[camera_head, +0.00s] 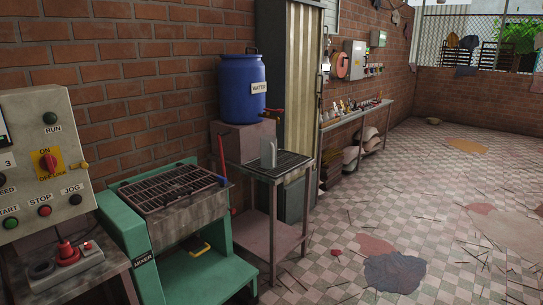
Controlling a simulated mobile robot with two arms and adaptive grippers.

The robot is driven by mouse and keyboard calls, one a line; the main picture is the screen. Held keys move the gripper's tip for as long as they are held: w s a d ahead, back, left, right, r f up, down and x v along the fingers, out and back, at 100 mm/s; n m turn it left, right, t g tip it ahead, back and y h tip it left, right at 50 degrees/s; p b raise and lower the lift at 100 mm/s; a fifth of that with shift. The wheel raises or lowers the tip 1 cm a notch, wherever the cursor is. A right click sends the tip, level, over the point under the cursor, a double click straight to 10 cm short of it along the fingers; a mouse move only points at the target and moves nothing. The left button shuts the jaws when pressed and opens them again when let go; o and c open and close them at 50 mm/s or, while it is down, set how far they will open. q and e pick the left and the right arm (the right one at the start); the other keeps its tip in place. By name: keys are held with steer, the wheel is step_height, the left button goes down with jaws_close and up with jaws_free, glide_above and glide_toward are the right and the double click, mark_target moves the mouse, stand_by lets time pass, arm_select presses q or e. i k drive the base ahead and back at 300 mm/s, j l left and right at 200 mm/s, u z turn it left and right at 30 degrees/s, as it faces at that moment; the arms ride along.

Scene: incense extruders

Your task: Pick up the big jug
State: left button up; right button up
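A grey metal jug (267,153) stands upright on the dark slatted top of a small metal stand (290,178), near the middle of the view. It is the only jug I can make out clearly, so I cannot compare its size with others. It is below the tap of a blue water barrel (241,88). Neither of my grippers shows in the view.
A green mixer (190,265) with a grated top is left of the stand. A control box (42,160) is at far left. A long shelf (360,122) with small items runs along the brick wall. The tiled floor at right is mostly open, with stains and scattered sticks.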

mark_target(269, 144)
steer(key=i+l, duration=0.1)
steer(key=i, duration=0.35)
steer(key=i+l, duration=0.1)
steer(key=i, duration=0.3)
